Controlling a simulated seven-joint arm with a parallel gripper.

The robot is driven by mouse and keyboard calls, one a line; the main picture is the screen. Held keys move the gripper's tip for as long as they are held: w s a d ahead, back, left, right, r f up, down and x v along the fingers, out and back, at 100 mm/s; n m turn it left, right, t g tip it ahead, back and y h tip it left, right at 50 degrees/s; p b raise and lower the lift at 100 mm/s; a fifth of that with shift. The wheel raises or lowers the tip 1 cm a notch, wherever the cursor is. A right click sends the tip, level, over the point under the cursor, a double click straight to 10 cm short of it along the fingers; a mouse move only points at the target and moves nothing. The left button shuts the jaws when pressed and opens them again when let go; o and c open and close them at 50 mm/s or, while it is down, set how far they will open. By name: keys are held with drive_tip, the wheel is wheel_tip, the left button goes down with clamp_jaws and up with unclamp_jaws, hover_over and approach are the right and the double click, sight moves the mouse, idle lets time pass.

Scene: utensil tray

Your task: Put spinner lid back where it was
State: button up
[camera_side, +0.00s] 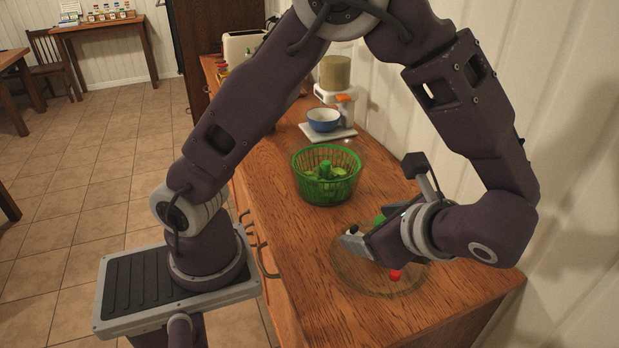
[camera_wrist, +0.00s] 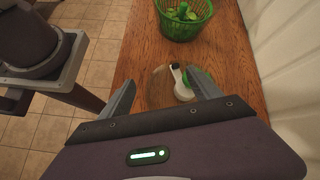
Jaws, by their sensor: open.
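The spinner lid (camera_side: 352,274) is a clear, round disc lying on the wooden counter near its front end. It shows a green part and a small red part, with much of it hidden behind my gripper. In the wrist view the lid (camera_wrist: 157,92) has a white handle and a green piece. The green spinner basket (camera_side: 325,190) stands uncovered farther back, with green leaves and a green centre post inside; it also shows in the wrist view (camera_wrist: 182,28). My gripper (camera_side: 353,240) is open and empty above the lid. Its fingers (camera_wrist: 159,88) are spread on both sides of the handle in the wrist view.
A blue and white bowl (camera_side: 323,120) sits on a white base behind the basket, with an appliance (camera_side: 335,75) and a toaster (camera_side: 240,46) beyond. The white panelled wall (camera_side: 400,120) borders the counter on the right. Bare counter (camera_side: 297,235) lies left of the lid.

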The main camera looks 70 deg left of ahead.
drive_tip(key=s+a+r+n+t+h, duration=0.3)
drive_tip(key=s+r+n+t+h, duration=0.2)
drive_tip(key=s+r+n+h, duration=0.4)
wheel_tip(320, 180, up, 2)
drive_tip(key=s+n, duration=0.2)
drive_tip(key=n, duration=0.3)
drive_tip(key=shift+a+r+t+h, duration=0.15)
drive_tip(key=shift+a+t+h, duration=0.05)
drive_tip(key=shift+t+h, duration=0.2)
